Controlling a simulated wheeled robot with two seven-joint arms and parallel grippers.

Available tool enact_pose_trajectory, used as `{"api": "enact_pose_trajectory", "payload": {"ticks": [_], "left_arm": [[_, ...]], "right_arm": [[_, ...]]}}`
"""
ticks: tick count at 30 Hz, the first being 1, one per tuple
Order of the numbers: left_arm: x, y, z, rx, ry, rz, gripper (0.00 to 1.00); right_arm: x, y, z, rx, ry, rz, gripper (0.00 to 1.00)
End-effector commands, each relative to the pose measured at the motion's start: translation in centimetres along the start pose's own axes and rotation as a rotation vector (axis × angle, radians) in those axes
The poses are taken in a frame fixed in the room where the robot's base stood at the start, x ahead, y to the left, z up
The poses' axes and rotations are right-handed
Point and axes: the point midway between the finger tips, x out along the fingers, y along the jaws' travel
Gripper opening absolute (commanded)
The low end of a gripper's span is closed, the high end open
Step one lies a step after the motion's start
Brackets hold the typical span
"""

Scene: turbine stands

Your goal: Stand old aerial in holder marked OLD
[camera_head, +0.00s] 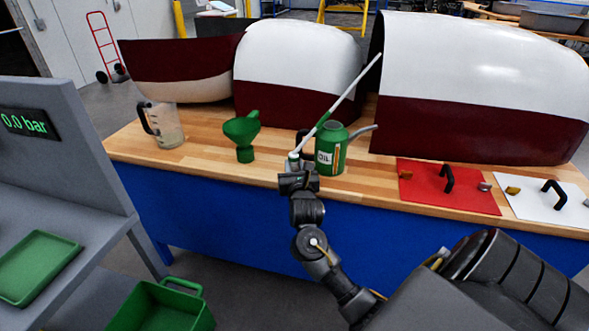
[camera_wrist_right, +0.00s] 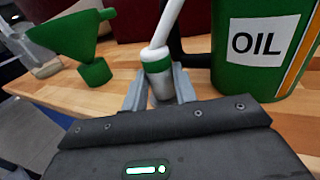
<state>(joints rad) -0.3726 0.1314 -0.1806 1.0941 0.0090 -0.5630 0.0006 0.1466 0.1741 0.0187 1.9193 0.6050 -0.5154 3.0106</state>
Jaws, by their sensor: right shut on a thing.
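The aerial (camera_head: 345,92) is a thin white rod with a green band. It leans up and to the right from my right gripper (camera_head: 294,166) in the head view. In the right wrist view its metal base (camera_wrist_right: 160,84) sits between the two grey fingers of my right gripper (camera_wrist_right: 160,92), which are shut on it. The rod tilts slightly right there and runs out of the top of the picture. No holder marked OLD can be made out in either view. My left gripper is not in view.
A green oil can (camera_head: 331,152) stands close right of the gripper, and a green funnel (camera_head: 242,135) stands to the left. A clear jug (camera_head: 165,124), red panel (camera_head: 440,190) and white panel (camera_head: 548,203) are on the wooden bench. Large red-and-white cowlings (camera_head: 480,85) fill the back.

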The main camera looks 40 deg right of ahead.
Motion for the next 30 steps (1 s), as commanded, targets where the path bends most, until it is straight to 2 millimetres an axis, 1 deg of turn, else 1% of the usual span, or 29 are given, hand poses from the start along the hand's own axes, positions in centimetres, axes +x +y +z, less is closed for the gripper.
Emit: {"api": "enact_pose_trajectory", "payload": {"ticks": [6, 17, 18, 21, 22, 30], "left_arm": [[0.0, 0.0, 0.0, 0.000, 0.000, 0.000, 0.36], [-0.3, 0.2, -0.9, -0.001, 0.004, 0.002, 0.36], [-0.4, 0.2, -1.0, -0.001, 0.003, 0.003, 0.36], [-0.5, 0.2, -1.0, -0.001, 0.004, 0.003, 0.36], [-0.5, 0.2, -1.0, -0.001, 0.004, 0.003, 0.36], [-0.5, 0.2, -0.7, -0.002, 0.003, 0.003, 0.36]], "right_arm": [[0.0, 0.0, 0.1, 0.000, -0.001, 0.000, 0.00], [0.0, 0.0, -0.2, 0.000, -0.002, 0.000, 0.00], [0.0, 0.0, -0.2, 0.000, -0.001, 0.000, 0.33], [0.0, 0.0, -0.2, 0.000, -0.001, 0.000, 0.46], [0.0, 0.0, -0.2, 0.000, -0.001, 0.000, 0.50], [0.0, 0.0, -0.2, 0.000, -0.001, 0.000, 0.50]]}}
